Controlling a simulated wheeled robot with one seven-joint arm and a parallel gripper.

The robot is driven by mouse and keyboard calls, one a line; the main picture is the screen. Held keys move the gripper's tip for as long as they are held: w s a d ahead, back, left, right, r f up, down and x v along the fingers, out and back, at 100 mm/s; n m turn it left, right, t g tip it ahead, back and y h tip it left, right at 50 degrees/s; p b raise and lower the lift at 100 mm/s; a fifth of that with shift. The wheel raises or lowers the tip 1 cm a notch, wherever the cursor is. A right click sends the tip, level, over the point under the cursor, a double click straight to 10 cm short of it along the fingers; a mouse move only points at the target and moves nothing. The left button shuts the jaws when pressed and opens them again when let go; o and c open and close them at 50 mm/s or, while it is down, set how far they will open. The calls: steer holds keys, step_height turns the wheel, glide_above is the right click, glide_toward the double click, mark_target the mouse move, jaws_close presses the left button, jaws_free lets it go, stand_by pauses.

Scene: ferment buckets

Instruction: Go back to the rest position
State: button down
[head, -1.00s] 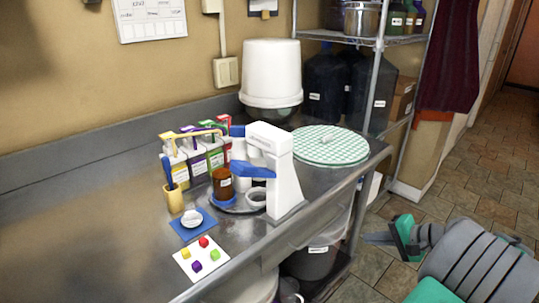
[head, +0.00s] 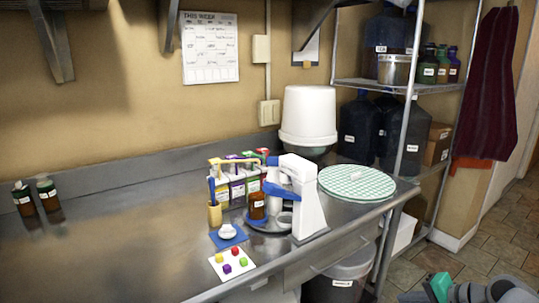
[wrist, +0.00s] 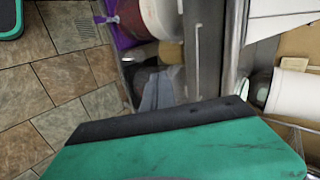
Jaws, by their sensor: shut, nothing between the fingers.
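My gripper (head: 408,297) shows at the bottom right edge of the head view, with grey fingers and a green body partly cut off by the frame. It is off the right end of the steel counter, over the floor side, and holds nothing. In the wrist view its grey fingers (wrist: 158,88) are together beyond the green housing. No task object is in contact with it.
The steel counter (head: 120,262) bears a white-and-blue stand (head: 306,205), cartons, a brown jar (head: 257,207), coloured cubes and a green checked round cloth (head: 356,183). A wire shelf (head: 385,85) with jugs stands behind. A bin (head: 338,282) sits below. Tiled floor is open at right.

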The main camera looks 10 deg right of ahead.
steer(key=w+a+r+n+g+h+p, duration=0.1)
steer(key=w+a+r+n+g+p, duration=0.2)
steer(key=a, duration=0.7)
steer(key=w+a+r+n+g+p, duration=0.1)
steer(key=w+a+r+n+p, duration=0.25)
steer(key=a, duration=0.65)
steer(key=s+a+r+n+g+h+p, duration=0.1)
steer(key=s+a+r+n+p, duration=0.4)
steer(key=s+a, duration=0.7)
steer(key=shift+s+r+n+g+h, duration=0.25)
steer(key=shift+r+n+g+h, duration=0.25)
steer(key=shift+n+h, duration=0.35)
